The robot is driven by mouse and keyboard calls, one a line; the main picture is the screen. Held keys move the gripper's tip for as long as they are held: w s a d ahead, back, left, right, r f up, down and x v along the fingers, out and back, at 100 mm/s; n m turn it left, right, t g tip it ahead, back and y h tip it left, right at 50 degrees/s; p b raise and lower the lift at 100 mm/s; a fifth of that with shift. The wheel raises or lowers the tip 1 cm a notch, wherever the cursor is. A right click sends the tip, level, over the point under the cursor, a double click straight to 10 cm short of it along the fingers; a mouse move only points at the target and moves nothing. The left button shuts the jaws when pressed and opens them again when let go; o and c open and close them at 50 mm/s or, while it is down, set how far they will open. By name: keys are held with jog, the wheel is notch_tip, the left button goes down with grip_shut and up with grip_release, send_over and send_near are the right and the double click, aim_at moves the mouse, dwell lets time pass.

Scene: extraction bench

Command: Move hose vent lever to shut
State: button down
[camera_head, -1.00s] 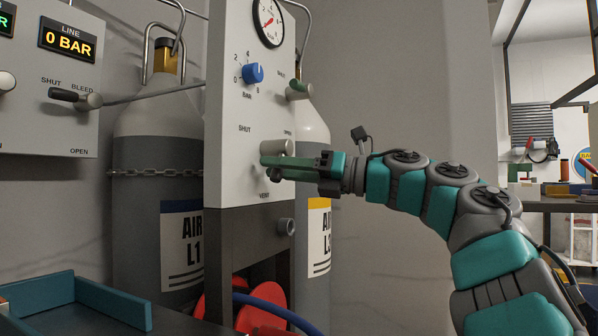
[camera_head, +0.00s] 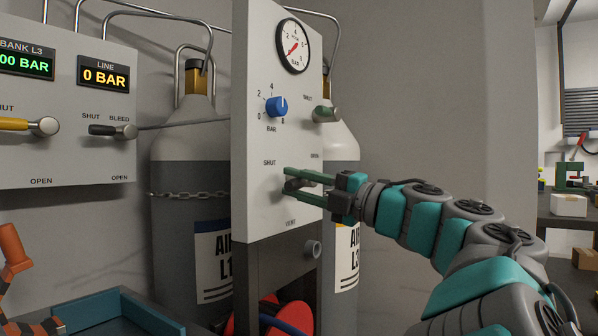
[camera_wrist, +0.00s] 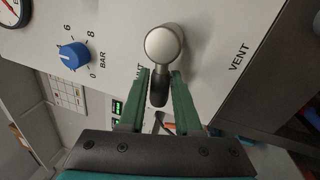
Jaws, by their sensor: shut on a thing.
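The hose vent lever shows in the wrist view as a pale round hub (camera_wrist: 164,43) with a dark handle (camera_wrist: 158,92). My gripper (camera_wrist: 160,78) has its two green fingers closed around the handle. The handle points from the hub toward the panel's left, the side of the SHUT label. In the head view my gripper (camera_head: 289,181) reaches in from the right, between the SHUT and VENT labels, and its fingers hide most of the lever. The lever sits on the white panel (camera_head: 257,204).
A bleed lever (camera_head: 113,131) is on the left panel. Gas cylinders (camera_head: 190,186) stand behind. A blue tray (camera_head: 125,310) lies at lower left.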

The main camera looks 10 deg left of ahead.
jog(key=shift+r+m+t+p, duration=0.45)
jog(key=shift+m+p, duration=0.35)
jog(key=shift+m, duration=0.1)
jog(key=c, duration=0.6)
grip_release()
jog(key=shift+f, duration=0.1)
jog(key=v, duration=0.7)
jog(key=shift+s+d, duration=0.15)
jog(key=shift+d, duration=0.2)
jog(key=shift+d+m, duration=0.1)
jog(key=shift+m, duration=0.2)
